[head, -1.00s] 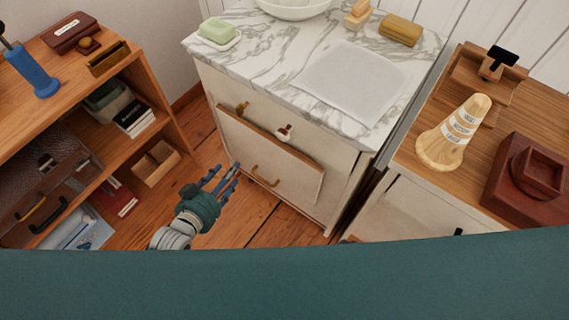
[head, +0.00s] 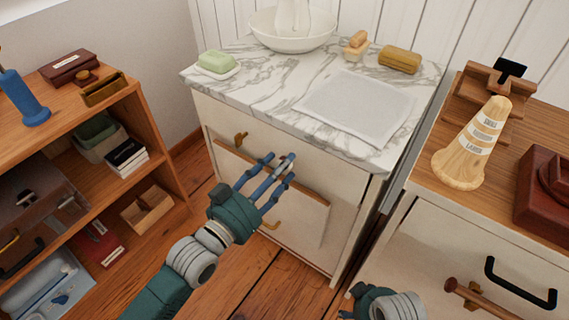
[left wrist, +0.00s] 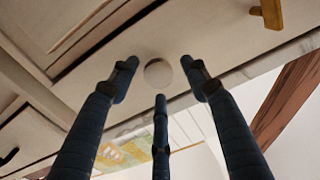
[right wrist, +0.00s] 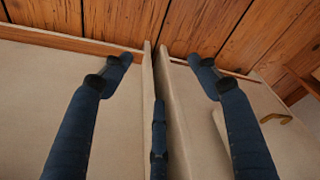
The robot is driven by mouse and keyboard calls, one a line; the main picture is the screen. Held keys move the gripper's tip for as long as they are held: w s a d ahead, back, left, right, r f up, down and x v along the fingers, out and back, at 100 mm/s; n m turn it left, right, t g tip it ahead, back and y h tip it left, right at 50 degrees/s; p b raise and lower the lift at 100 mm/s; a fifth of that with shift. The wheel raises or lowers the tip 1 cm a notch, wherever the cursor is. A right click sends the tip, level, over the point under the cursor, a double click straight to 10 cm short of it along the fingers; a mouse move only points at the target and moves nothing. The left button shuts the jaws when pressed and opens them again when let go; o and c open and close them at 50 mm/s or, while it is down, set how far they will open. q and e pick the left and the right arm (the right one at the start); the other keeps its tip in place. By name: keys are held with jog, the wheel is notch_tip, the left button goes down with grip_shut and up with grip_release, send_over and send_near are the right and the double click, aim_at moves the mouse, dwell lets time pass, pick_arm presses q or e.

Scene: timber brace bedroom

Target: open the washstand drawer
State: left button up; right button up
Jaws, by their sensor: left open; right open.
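The washstand (head: 345,238) is a cream cabinet with a marble top. Its upper drawer front (head: 325,178) lies just under the marble. A round pale knob (left wrist: 158,73) on it shows between my left fingers in the left wrist view; in the head view the fingers largely cover it. My left gripper (head: 278,168) is open at the drawer front, with its fingers around or just short of the knob; contact cannot be told. My right gripper (right wrist: 160,75) is open and empty, low by the gap between the washstand and the right cabinet.
A lower panel (head: 300,222) with a brass handle (head: 270,225) stands slightly proud of the washstand front. A brass fitting (head: 240,138) sits left of the knob. A wooden shelf (head: 160,135) stands left, a cabinet (head: 425,245) right. Wooden floor (head: 245,275) is clear between.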

pick_arm(q)
jog(key=shift+x, duration=1.15)
pick_arm(e)
jog(key=shift+r, duration=0.55)
pick_arm(q)
grip_shut()
jog(key=shift+s+a, duration=0.1)
jog(key=shift+a, duration=0.1)
